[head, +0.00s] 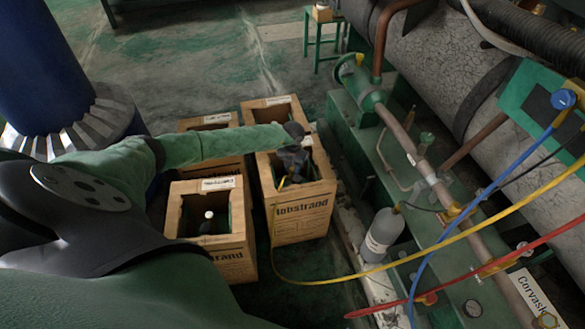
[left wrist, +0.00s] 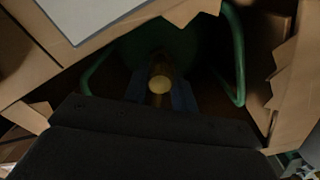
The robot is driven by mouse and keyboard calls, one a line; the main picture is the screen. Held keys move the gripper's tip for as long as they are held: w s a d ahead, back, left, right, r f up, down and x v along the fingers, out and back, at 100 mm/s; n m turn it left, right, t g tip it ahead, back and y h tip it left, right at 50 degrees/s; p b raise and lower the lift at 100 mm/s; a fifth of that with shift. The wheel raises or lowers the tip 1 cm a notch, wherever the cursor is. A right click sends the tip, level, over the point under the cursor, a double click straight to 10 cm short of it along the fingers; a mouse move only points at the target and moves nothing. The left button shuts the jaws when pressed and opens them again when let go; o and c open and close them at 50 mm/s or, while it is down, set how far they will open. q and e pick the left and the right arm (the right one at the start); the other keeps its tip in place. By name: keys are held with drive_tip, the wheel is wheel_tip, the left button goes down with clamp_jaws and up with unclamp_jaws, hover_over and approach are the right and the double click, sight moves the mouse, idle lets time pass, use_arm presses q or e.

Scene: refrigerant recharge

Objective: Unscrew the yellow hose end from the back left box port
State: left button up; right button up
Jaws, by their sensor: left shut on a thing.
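My left gripper (head: 291,170) reaches down into the open top of the right-hand front cardboard box (head: 303,217). In the left wrist view the yellow hose end (left wrist: 160,84) shows as a small round yellow piece between the bluish fingers, which are shut on it. A green cylinder top (left wrist: 190,45) with a curved handle frame lies around it, in shadow. The yellow hose (head: 385,271) leaves this box, loops over the floor and rises to the right. The port itself is hidden by my gripper. My right gripper does not show.
Another open box (head: 238,262) with a dark bottle stands to the left, and more boxes (head: 268,101) stand behind. A grey cylinder (head: 381,235) stands right of the boxes. Blue (head: 446,229) and red (head: 510,255) hoses cross the green machine frame.

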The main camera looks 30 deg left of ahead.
use_arm(q)
drive_tip(key=shift+r+n+p, duration=0.1)
drive_tip(key=shift+n+p, duration=1)
drive_tip(key=shift+n, duration=0.5)
